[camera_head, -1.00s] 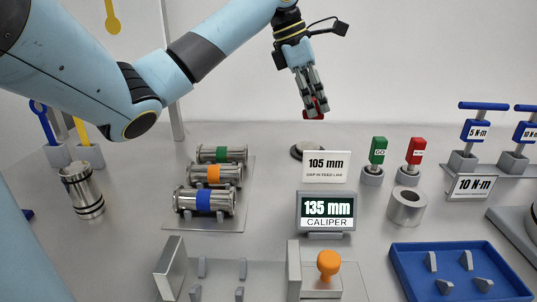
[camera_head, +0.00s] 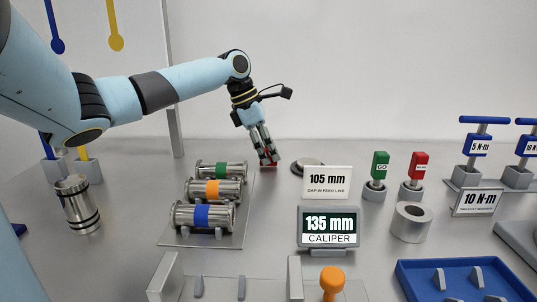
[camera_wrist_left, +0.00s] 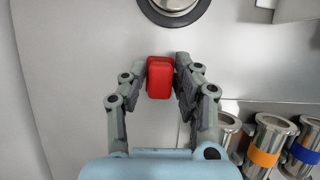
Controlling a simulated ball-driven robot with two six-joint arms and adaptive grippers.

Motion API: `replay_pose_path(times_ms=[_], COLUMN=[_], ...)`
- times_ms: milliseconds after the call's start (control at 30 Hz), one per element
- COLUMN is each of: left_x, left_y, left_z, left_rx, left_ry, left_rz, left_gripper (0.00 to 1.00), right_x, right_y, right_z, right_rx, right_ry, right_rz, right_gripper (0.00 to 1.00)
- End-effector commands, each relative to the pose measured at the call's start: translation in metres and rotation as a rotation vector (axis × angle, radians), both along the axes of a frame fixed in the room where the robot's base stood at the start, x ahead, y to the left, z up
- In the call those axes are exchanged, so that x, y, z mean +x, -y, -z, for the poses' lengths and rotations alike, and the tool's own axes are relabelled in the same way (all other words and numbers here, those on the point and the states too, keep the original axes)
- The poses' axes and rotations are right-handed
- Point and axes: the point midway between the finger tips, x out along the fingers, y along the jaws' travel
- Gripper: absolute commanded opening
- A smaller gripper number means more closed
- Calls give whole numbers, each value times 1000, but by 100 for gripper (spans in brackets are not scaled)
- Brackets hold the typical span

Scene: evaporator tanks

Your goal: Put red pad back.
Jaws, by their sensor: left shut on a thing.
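The red pad (camera_wrist_left: 160,78) is a small red block between the fingers of my left gripper (camera_wrist_left: 161,85) in the left wrist view. In the head view the left gripper (camera_head: 267,160) points down, shut on the red pad (camera_head: 268,156), close to the grey table near its back edge. It is behind the rack of banded cylinders. I cannot tell whether the pad touches the table. A round dark-rimmed disc (camera_head: 308,166) lies just right of the gripper; it also shows ahead of the pad in the left wrist view (camera_wrist_left: 174,8). My right gripper is not in view.
Metal cylinders with green (camera_head: 221,170), orange (camera_head: 213,189) and blue (camera_head: 202,215) bands lie on a plate (camera_head: 180,240) nearby. A 105 mm sign (camera_head: 328,182) and a caliper display (camera_head: 328,227) stand to the right. Green (camera_head: 379,166) and red (camera_head: 418,166) gauges stand further right.

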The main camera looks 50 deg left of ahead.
Motion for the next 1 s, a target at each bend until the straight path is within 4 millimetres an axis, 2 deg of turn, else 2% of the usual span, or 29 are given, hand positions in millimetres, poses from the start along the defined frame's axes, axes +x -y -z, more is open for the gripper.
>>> replay_pose_path(times_ms=[67,367,400,567,900,1000], left_x=[0,0,0,0,0,-4], left_y=[0,0,0,0,0,-5], left_z=[7,7,7,8,6,-9], left_rx=[2,1,1,2,3,6], left_ry=[0,1,1,0,1,0], left_rz=[1,0,-1,-1,1,-1], left_gripper=[4,4,33,53,53,53], right_x=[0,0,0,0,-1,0], right_y=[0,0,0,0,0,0], right_z=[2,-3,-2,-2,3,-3], right_rx=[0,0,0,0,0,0], right_ry=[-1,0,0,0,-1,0], right_rz=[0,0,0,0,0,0], right_gripper=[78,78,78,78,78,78])
